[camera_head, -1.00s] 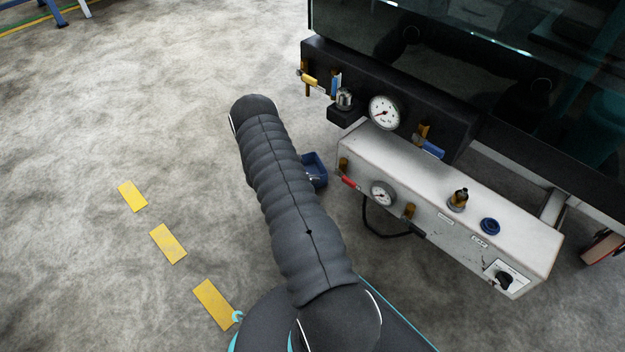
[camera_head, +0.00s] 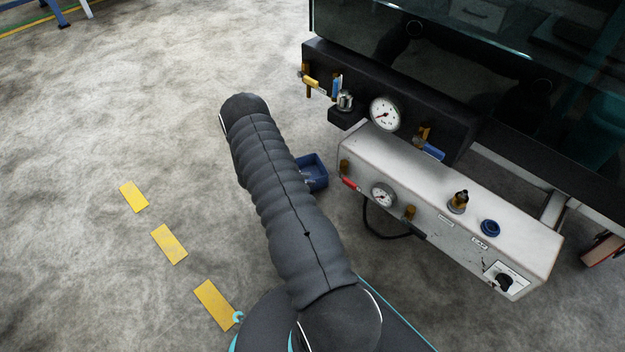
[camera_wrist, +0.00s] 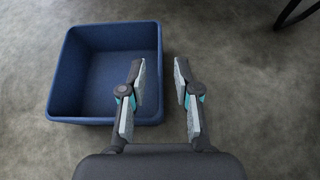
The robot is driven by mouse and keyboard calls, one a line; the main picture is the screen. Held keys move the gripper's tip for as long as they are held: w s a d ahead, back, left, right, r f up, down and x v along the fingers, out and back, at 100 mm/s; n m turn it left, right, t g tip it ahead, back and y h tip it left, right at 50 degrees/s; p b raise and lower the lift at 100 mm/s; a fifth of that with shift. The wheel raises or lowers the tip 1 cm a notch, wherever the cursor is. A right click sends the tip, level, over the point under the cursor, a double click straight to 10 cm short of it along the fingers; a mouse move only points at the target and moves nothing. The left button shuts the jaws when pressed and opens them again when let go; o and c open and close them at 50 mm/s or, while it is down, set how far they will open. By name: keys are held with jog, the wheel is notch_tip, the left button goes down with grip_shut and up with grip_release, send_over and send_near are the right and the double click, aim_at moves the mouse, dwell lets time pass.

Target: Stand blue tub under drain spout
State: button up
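The blue tub (camera_head: 320,171) stands upright on the floor beside the white box, partly hidden by my arm in the head view. In the wrist view the square, open tub (camera_wrist: 75,75) looks empty. My gripper (camera_wrist: 160,68) is open, with one side wall of the tub between its fingers. The left finger is over the tub's inside and the right finger is outside the wall; I cannot tell whether either touches. My gripper is hidden behind my arm in the head view. Brass valves with yellow (camera_head: 311,82) and red (camera_head: 350,184) handles show; I cannot tell which is the drain spout.
The black panel (camera_head: 400,105) and white box (camera_head: 440,195) stick out right of the tub, with gauges and valves. A black hose (camera_head: 385,234) hangs below the box. Open concrete floor lies to the left, with yellow dashes (camera_head: 168,244).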

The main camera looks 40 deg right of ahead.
jog(key=v, duration=0.9)
jog(key=s+a+r+m+t+y, duration=0.1)
jog(key=s+a+r+m+y, duration=0.15)
jog(key=r, duration=0.75)
jog(key=s+a+r+m+y, duration=0.1)
jog(key=a+r+m, duration=0.25)
jog(key=r, duration=0.65)
jog(key=s+a+r+m+t+y, duration=0.15)
jog(key=a+r, duration=0.25)
jog(key=r, duration=0.6)
jog(key=s+a+r+m+t+y, duration=0.3)
jog(key=s+a+r, duration=0.4)
jog(key=s, duration=0.4)
jog(key=s+a+r+m+t+y, duration=0.3)
jog(key=s+a+r, duration=0.5)
jog(key=s, duration=0.3)
jog(key=shift+a+r+m+t+y+p, duration=0.35)
jog(key=shift+a+m+p, duration=0.1)
jog(key=shift+a, duration=0.2)
